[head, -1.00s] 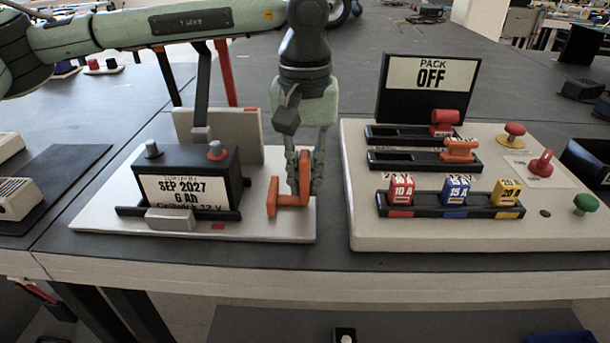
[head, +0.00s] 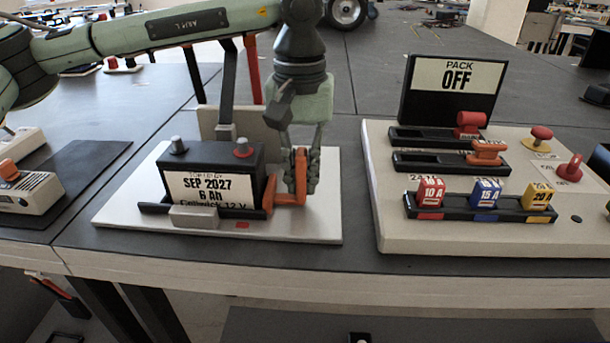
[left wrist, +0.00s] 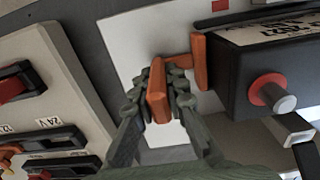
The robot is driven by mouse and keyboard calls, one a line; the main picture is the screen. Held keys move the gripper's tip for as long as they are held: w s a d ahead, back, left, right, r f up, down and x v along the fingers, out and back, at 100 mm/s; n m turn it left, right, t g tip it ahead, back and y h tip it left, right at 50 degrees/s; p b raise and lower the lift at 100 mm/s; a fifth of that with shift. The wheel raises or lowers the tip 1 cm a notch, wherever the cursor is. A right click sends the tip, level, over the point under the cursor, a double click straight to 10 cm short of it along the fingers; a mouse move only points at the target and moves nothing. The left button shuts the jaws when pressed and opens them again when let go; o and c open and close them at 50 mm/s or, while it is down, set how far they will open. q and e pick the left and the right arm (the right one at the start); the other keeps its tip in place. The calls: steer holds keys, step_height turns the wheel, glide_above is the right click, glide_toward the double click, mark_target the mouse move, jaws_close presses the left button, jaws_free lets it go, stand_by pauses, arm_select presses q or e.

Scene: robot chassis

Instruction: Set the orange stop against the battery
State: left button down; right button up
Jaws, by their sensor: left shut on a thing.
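The black battery (head: 213,159) stands upright in a holder on a white board (head: 310,228), with a label reading SEP 2027, 6 Ah. The orange stop (head: 290,199) is at the battery's right side. My left gripper (head: 301,172) points down and is shut on the stop's upright part. In the left wrist view the stop (left wrist: 157,92) is between the fingers (left wrist: 160,95), and its far plate lies along the end of the battery (left wrist: 270,75). The plate appears to touch the battery or sit very close; I cannot tell which. My right gripper is not in view.
A panel (head: 450,240) at the right carries slide switches, coloured fuse blocks and knobs, with a PACK OFF sign (head: 455,75) behind. A beige device with an orange top (head: 30,192) lies at the left. A narrow gap separates board and panel.

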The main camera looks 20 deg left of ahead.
arm_select(q)
steer(key=shift+a, duration=0.25)
steer(key=c, duration=1.5)
jaws_free()
steer(key=shift+c, duration=0.2)
steer(key=shift+r, duration=0.35)
step_height(320, 180, up, 11)
steer(key=shift+r, duration=0.2)
